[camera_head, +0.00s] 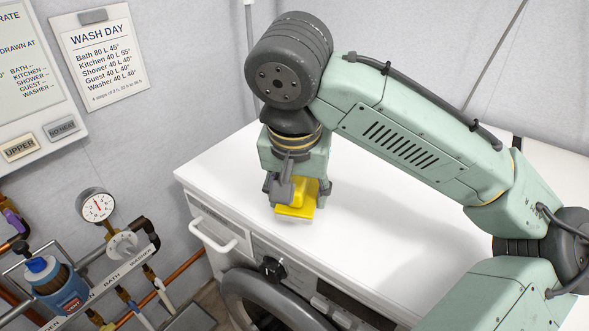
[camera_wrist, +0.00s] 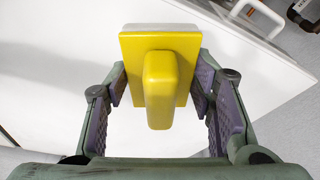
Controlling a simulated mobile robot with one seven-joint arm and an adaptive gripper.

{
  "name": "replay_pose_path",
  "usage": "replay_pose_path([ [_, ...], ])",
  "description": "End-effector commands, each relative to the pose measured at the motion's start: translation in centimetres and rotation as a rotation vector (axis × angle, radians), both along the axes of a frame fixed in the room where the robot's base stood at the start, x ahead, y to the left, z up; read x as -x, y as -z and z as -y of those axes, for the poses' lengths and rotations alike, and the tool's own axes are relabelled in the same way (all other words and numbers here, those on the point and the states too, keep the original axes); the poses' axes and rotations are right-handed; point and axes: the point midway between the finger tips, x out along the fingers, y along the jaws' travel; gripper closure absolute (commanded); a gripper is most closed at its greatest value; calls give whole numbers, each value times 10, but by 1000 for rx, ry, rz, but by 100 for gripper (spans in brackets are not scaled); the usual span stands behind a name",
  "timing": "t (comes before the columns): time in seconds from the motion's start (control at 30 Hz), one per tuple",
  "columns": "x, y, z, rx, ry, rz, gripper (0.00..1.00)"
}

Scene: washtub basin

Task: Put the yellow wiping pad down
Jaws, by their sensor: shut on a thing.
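The yellow wiping pad (camera_head: 296,211) is a flat yellow block with a raised handle and a pale underside. My gripper (camera_head: 297,190) points down and is shut on it, over the front-left part of the white top of the washing machine (camera_head: 350,200). In the wrist view the pad (camera_wrist: 130,48) sits between the purple finger pads of my gripper (camera_wrist: 160,88), its handle toward the camera. The pad is close to the white surface; I cannot tell whether it touches. My gripper hides part of the pad in the head view.
The white top is clear around the pad. Its front edge is near, above a drawer handle (camera_head: 213,238) and a round door (camera_head: 265,300). At the left are a gauge (camera_head: 96,205), pipes and a blue bottle (camera_head: 55,284). A wash-day sign (camera_head: 99,57) hangs behind.

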Motion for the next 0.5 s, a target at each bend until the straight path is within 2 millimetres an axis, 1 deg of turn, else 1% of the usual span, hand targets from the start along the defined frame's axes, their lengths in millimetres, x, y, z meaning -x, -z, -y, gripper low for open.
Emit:
replay_pose_path([
  [0.03, -14, -1, -3, -3, -2, -3, 77],
  [0.1, -32, 1, -5, -3, -2, -4, 77],
  [0.2, -56, 4, -8, -3, -1, -3, 77],
  [0.3, -74, 5, -9, -1, 1, -2, 77],
  [0.4, -84, 7, -9, 1, 0, 0, 77],
  [0.5, -87, 12, -9, 2, 1, -1, 77],
])
